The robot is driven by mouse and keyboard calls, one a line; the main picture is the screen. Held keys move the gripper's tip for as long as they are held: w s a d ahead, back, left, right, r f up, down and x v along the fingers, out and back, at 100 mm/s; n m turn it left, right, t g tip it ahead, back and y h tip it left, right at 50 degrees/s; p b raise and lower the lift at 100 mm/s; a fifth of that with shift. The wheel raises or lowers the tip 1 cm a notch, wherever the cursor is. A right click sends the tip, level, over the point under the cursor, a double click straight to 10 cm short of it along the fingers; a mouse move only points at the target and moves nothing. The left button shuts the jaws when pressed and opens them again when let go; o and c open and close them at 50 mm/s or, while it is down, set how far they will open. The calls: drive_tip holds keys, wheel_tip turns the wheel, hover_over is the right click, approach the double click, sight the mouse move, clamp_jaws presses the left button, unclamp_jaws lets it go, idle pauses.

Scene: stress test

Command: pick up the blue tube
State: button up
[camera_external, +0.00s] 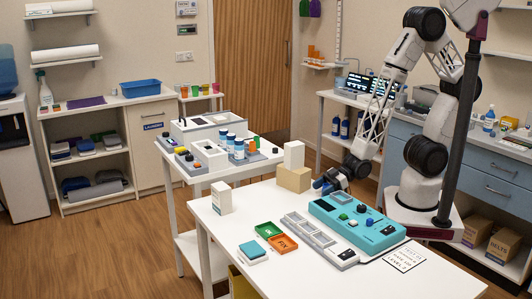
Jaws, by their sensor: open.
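My gripper (328,184) is at the end of the arm, just above the far edge of the white table, beside the teal device (335,222). It is small and dark here, and I see nothing held in it. I cannot single out a blue tube with certainty.
A cardboard box (294,179) with a white box (294,155) on it stands left of my gripper. A grey compartment tray (312,237), green tray (268,230), orange tray (283,244) and white carton (222,198) are on the table.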

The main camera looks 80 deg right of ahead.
idle(0.3)
drive_tip(key=c, duration=1)
drive_tip(key=shift+r, duration=0.15)
drive_tip(key=shift+r, duration=0.85)
drive_tip(key=shift+s+d+r, duration=0.1)
drive_tip(key=shift+s+r, duration=0.1)
drive_tip(key=shift+r, duration=0.65)
drive_tip(key=s+d+r, duration=0.1)
drive_tip(key=s+d, duration=0.6)
drive_tip(key=s, duration=0.6)
drive_tip(key=shift+s+d+r, duration=0.15)
drive_tip(key=shift+s+d, duration=0.05)
drive_tip(key=shift+s, duration=0.1)
